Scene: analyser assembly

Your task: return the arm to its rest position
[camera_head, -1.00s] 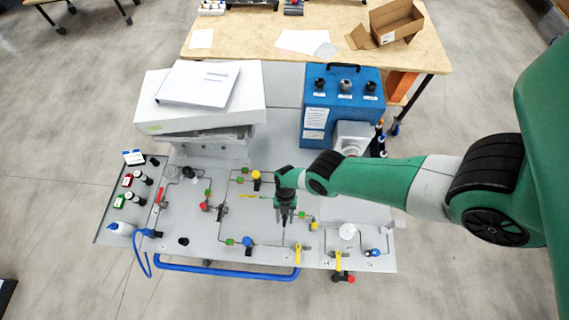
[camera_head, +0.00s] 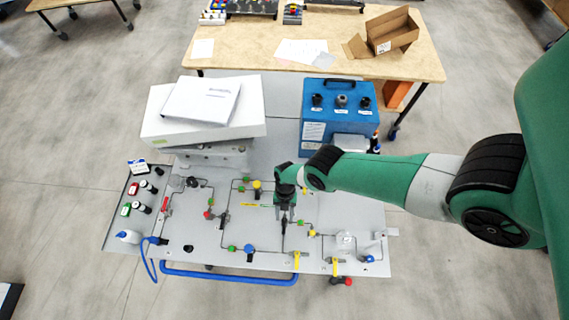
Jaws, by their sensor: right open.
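My right arm reaches in from the right in the head view, green with black joints. My right gripper (camera_head: 284,218) points down over the middle of the grey analyser panel (camera_head: 207,262). It is open, and I see nothing held in it. It hangs among the thin tubes and small valves; how high it is above the panel I cannot tell. My left gripper is not in view.
A white box (camera_head: 205,125) stands at the panel's back left and a blue case (camera_head: 340,118) at its back right. A wooden table (camera_head: 260,50) with a cardboard box (camera_head: 391,32) stands behind.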

